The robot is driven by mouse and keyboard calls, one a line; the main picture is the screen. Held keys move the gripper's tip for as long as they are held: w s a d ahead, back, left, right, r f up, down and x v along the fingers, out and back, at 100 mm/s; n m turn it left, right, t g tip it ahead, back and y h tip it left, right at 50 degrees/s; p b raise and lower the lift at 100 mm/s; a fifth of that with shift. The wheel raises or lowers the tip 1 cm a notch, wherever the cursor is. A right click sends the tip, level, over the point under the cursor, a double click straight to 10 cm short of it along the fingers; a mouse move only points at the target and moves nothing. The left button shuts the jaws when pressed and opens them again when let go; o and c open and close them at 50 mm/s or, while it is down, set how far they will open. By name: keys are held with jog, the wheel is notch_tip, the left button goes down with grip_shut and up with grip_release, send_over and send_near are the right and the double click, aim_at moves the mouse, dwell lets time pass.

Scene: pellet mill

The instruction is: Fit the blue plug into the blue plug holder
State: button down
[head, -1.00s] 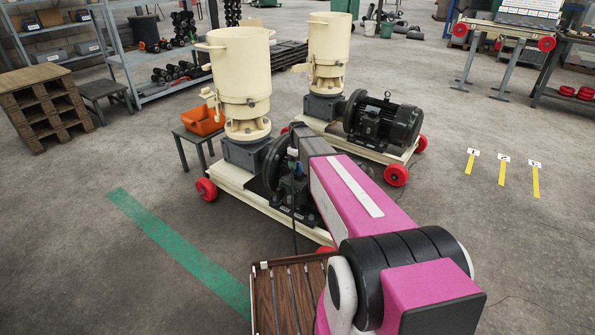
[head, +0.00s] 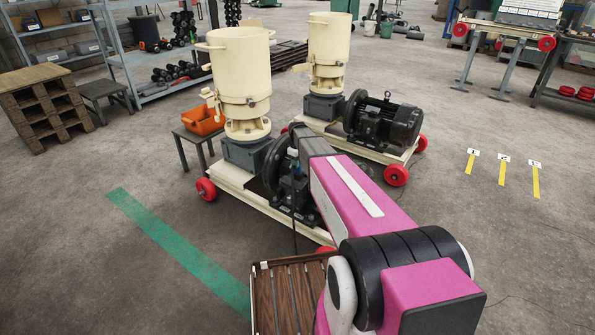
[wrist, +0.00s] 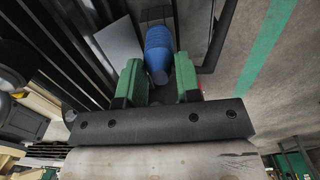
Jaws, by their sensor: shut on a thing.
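The blue plug (wrist: 158,52) shows in the wrist view as a ribbed blue body. My gripper (wrist: 159,80) is shut on it, with one green finger on each side. The plug's far end reaches beyond the fingertips, towards the top of the picture. In the head view my gripper is small and mostly hidden by my arm, in front of the nearer mill's motor. I cannot clearly make out the blue plug holder in either view. I cannot tell whether the plug touches anything ahead of it.
The nearer cream pellet mill (head: 240,75) stands on a red-wheeled cart, with a second mill (head: 327,50) behind it. A stool holds an orange bin (head: 203,119). A slatted brown tray (head: 284,295) is at the front. The floor beside the green stripe (head: 180,252) is clear.

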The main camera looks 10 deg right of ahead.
jog(key=shift+r, duration=0.2)
jog(key=shift+r, duration=2.95)
